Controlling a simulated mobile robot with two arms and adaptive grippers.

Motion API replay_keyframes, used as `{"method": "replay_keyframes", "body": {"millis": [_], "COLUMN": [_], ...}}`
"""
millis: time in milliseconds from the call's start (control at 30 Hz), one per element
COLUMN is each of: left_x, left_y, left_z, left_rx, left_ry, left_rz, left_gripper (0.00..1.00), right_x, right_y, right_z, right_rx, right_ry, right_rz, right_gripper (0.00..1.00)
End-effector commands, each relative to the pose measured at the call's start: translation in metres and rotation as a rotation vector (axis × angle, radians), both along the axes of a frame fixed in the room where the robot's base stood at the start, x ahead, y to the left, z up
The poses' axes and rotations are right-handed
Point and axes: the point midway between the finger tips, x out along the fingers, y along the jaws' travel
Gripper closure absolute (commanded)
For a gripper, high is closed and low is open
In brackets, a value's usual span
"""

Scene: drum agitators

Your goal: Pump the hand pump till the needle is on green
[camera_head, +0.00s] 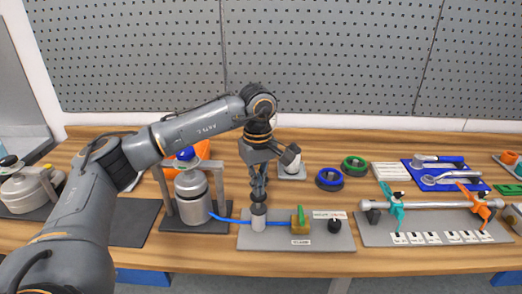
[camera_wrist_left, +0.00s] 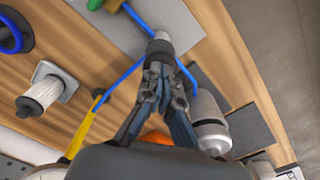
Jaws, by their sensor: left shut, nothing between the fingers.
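The hand pump (camera_head: 259,219) is a short grey upright cylinder with a dark top, standing on a grey plate (camera_head: 285,243). A blue hose (camera_head: 230,219) runs from it to a silver tank (camera_head: 193,202) on the left. My left gripper (camera_head: 258,194) points straight down over the pump, shut with nothing between its fingers. In the left wrist view the fingertips (camera_wrist_left: 160,74) are at the pump's top (camera_wrist_left: 159,49); I cannot tell whether they touch it. The tank also shows there (camera_wrist_left: 208,119). I cannot make out a gauge needle or a green zone. My right gripper is not in view.
A yellow-green fitting (camera_head: 300,218) and a black knob (camera_head: 334,226) sit right of the pump on the same plate. Further right is a rail (camera_head: 425,206) with teal and orange clamps. Blue (camera_head: 329,179) and green (camera_head: 355,165) rings lie behind. A pegboard closes the back.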

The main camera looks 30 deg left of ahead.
Motion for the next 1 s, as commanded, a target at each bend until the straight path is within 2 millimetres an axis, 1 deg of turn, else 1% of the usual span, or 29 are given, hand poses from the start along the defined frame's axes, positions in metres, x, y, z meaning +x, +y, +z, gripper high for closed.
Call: {"method": "replay_keyframes", "body": {"millis": [33, 367, 567, 1000], "left_x": [-0.001, -0.002, -0.002, -0.001], "left_y": [0.0, -0.001, -0.001, -0.001], "left_z": [-0.009, -0.03, -0.021, 0.02], "left_rx": [0.001, 0.001, 0.001, 0.0], "left_ry": [0.006, 0.01, 0.01, 0.007], "left_rz": [-0.002, -0.002, -0.003, -0.002], "left_gripper": [1.0, 1.0, 1.0, 1.0], "right_x": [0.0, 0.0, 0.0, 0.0], "right_y": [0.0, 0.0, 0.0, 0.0], "right_z": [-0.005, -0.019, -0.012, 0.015], "right_rx": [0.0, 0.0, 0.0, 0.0], "right_ry": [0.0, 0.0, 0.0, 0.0], "right_rz": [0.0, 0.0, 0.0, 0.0], "right_gripper": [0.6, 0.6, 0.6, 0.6]}}
